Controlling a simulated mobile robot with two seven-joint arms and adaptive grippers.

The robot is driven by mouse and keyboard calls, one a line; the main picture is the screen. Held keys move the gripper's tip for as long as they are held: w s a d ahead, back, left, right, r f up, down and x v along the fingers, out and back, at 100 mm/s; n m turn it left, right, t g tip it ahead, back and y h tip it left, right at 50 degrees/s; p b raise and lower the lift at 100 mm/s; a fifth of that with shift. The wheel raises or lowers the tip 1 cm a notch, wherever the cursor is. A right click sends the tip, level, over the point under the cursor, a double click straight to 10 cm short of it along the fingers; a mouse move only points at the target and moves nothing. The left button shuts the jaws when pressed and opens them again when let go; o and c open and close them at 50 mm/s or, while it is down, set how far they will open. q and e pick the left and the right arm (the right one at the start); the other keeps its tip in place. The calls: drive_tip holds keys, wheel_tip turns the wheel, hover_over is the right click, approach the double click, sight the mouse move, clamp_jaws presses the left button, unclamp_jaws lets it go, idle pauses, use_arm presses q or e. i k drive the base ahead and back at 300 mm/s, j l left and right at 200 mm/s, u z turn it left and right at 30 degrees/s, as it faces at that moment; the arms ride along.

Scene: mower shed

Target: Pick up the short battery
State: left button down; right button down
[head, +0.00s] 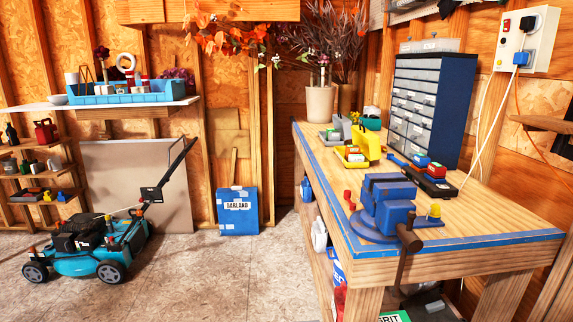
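I cannot make out with certainty which item is the short battery. On the workbench (480,205), a black charger-like base (432,186) carries a small red-topped block (436,170). Neither of my grippers is in view.
A blue vise (388,205) stands at the bench's near edge. Behind it are a yellow container (366,143), a yellow tray (352,157) and a drawer cabinet (430,105).

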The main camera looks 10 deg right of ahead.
sight(421, 160)
drive_tip(key=z, duration=0.4)
drive_tip(key=k+z, duration=0.15)
drive_tip(key=z, duration=0.25)
drive_tip(key=l+z, duration=0.1)
drive_tip(key=z, duration=0.3)
